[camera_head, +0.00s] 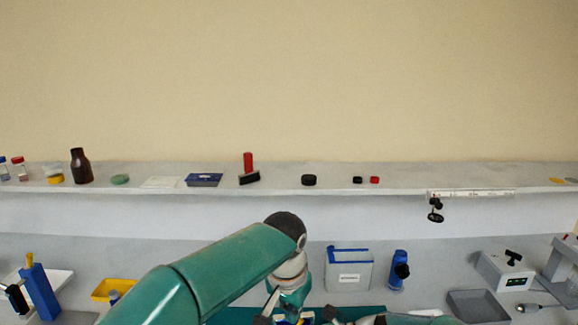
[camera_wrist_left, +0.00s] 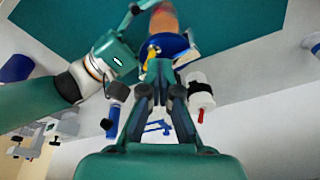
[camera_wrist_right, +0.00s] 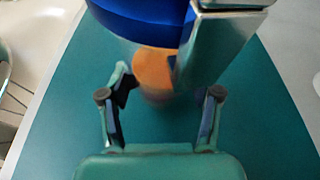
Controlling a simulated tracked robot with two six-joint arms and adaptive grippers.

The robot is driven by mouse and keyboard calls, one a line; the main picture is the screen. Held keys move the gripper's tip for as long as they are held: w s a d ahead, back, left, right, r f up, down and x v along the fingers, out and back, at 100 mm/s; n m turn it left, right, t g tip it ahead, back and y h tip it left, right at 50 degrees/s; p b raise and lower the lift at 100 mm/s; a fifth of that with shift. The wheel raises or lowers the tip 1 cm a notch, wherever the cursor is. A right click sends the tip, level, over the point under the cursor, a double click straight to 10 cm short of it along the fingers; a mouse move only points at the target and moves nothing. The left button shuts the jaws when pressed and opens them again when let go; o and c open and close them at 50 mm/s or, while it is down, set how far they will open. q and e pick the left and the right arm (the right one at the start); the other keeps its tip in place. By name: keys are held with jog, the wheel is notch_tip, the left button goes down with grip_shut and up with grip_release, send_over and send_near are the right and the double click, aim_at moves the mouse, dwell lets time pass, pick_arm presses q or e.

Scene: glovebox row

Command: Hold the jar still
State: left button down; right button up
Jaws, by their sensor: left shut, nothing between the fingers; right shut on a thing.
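The jar shows in the right wrist view as a clear body with orange contents (camera_wrist_right: 153,72) under a wide blue lid (camera_wrist_right: 145,18). In the left wrist view the jar (camera_wrist_left: 165,20) is at the top, its blue lid (camera_wrist_left: 168,44) nearest me. My right gripper (camera_wrist_right: 160,95) has its fingers on either side of the jar body and is shut on it. My left gripper (camera_wrist_left: 160,68) is shut and empty, just short of the lid; I cannot tell whether it touches. In the head view my left arm hides most of the jar.
A teal mat (camera_wrist_right: 265,120) lies under the jar. In the head view a white-and-blue bin (camera_head: 349,272) and a blue bottle (camera_head: 398,270) stand behind it. A yellow tray (camera_head: 113,288) is at left, a grey tray (camera_head: 477,306) at right. A shelf (camera_head: 400,178) with small items runs behind.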

pick_arm(q)
jog(key=shift+w+a, duration=0.1)
jog(key=shift+a, duration=0.15)
jog(key=shift+w+a, duration=0.2)
jog(key=shift+a, duration=0.05)
jog(key=shift+w+a, duration=0.1)
dwell(0.3)
jog(key=shift+r, duration=0.1)
jog(key=shift+s+a, duration=0.25)
jog(key=shift+s, duration=0.05)
jog(key=w+v, duration=0.1)
jog(key=v, duration=0.5)
jog(key=shift+d, duration=0.35)
jog(key=shift+d, duration=0.1)
notch_tip(320, 180, down, 6)
jog(key=s+d, duration=0.1)
jog(key=shift+s, duration=0.2)
dwell(0.5)
